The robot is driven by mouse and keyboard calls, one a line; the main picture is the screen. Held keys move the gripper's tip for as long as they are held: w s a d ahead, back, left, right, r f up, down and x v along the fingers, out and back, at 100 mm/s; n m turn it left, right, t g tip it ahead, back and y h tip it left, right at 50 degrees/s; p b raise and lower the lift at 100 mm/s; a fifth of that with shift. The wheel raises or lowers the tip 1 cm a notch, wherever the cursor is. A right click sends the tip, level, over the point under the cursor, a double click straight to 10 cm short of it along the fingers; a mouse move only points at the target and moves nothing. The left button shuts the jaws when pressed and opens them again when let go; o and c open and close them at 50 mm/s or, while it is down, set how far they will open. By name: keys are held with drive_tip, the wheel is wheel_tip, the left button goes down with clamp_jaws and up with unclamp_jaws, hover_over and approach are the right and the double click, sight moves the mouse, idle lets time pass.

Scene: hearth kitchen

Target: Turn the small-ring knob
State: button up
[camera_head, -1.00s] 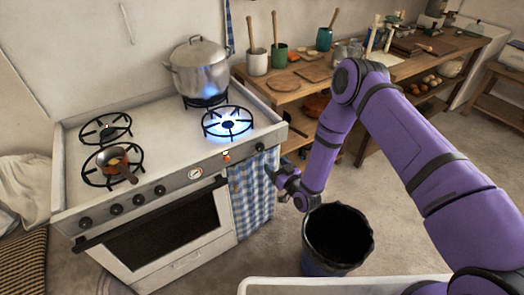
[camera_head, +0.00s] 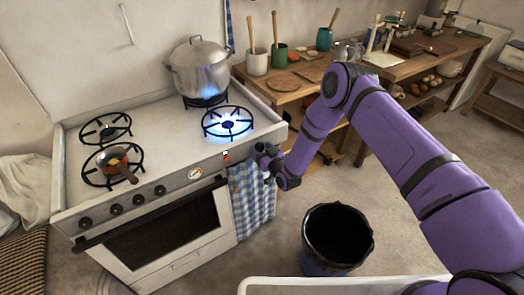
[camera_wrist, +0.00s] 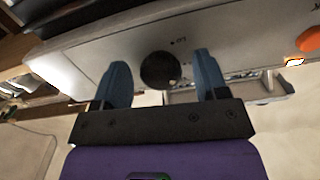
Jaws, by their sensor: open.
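In the wrist view, a round black knob (camera_wrist: 160,70) sits on the pale stove panel (camera_wrist: 95,50), beside a small printed mark. My gripper (camera_wrist: 161,62) is open, with one blue-grey finger on each side of the knob. Gaps show between the fingers and the knob, and nothing is held. In the head view, my gripper (camera_head: 265,160) is at the right end of the stove's front panel (camera_head: 205,171), where it largely hides this knob. I cannot tell from the mark which ring the knob serves. The front right burner (camera_head: 228,124) burns with a blue flame.
Several other black knobs (camera_head: 138,200) line the left of the panel, with a gauge (camera_head: 195,173) and an orange switch (camera_head: 227,156) between. A checked towel (camera_head: 252,195) hangs just below my gripper. A pot (camera_head: 199,68) stands over a flame; a black bin (camera_head: 337,238) stands on the floor.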

drive_tip(key=c, duration=0.9)
drive_tip(key=shift+c, duration=0.2)
drive_tip(key=shift+n, duration=0.4)
drive_tip(key=n, duration=0.3)
drive_tip(key=shift+n, duration=0.4)
drive_tip(key=n, duration=0.2)
drive_tip(key=shift+n, duration=0.4)
drive_tip(key=n, duration=0.6)
drive_tip(key=shift+d+r, duration=0.15)
drive_tip(key=shift+w+n, duration=0.1)
drive_tip(key=shift+n, duration=0.2)
drive_tip(key=o, duration=0.9)
